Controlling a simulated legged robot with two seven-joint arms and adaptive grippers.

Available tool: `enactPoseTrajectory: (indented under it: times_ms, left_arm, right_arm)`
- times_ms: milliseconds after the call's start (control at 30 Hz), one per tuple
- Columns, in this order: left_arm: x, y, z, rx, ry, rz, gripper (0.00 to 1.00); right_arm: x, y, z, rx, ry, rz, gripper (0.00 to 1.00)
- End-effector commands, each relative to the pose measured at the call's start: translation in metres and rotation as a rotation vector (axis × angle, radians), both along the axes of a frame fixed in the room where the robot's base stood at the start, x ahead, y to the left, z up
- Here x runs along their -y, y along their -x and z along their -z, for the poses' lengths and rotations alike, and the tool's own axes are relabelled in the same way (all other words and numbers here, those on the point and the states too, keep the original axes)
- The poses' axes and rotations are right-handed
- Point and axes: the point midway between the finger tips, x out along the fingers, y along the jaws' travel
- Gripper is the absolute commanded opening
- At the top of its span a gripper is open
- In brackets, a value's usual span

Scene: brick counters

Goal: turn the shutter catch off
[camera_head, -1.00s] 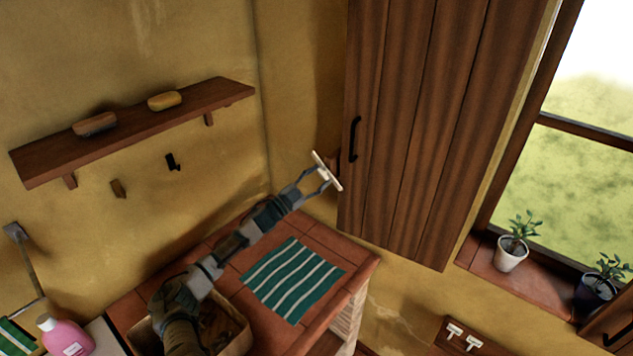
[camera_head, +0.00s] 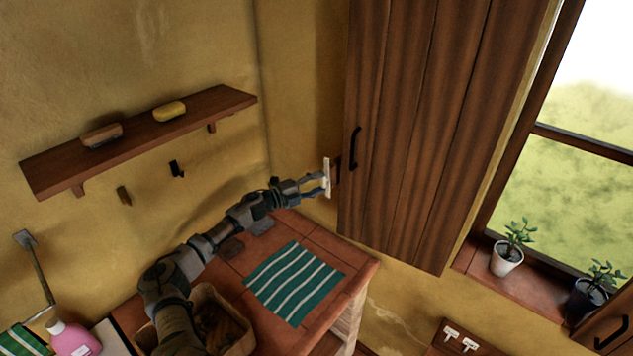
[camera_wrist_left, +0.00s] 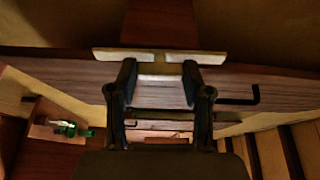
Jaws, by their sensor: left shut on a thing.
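The shutter catch is a pale cream bar (camera_head: 327,178), standing nearly upright in the head view beside the left edge of the brown wooden shutter (camera_head: 420,130). A small dark wooden piece shows just behind it. My left gripper (camera_head: 317,184) is shut on the catch, reaching it from the left. In the left wrist view the pale bar (camera_wrist_left: 107,54) lies across the fingertips and sticks out past both of them; my left gripper (camera_wrist_left: 160,75) has its fingers on either side of its middle part. The fingers partly hide that middle. My right gripper is not in view.
A brick counter (camera_head: 345,250) with a green striped cloth (camera_head: 294,283) and a basket (camera_head: 240,340) lies below my left arm. A wall shelf (camera_head: 60,172) holds two oblong items. The shutter has a black handle (camera_head: 354,148). Potted plants (camera_head: 507,258) stand on the windowsill.

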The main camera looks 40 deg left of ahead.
Motion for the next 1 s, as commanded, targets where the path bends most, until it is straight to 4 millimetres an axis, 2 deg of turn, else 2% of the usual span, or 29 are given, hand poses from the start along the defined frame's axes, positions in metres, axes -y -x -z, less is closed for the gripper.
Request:
enactPoseTrajectory:
  times_ms: [300,733,767,800,867,1000]
  left_arm:
    - [0.0018,0.0002,0.0047,-0.012,-0.086,0.003,0.00]
    - [0.0029,0.0003,0.0071,-0.014,-0.096,0.005,0.00]
    - [0.0029,0.0003,0.0072,-0.014,-0.096,0.006,0.52]
    - [0.0030,0.0003,0.0072,-0.014,-0.096,0.006,0.62]
    - [0.0028,0.0003,0.0065,-0.013,-0.095,0.006,0.75]
    - [0.0020,0.0003,0.0043,-0.010,-0.093,0.003,0.75]
  right_arm:
    - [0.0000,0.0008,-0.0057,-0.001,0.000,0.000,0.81]
    - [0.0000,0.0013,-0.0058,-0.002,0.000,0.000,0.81]
    - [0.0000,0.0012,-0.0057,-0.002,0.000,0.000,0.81]
    - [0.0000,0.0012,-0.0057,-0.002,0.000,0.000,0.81]
    - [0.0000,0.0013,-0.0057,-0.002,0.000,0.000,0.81]
    - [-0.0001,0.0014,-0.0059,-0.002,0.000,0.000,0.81]
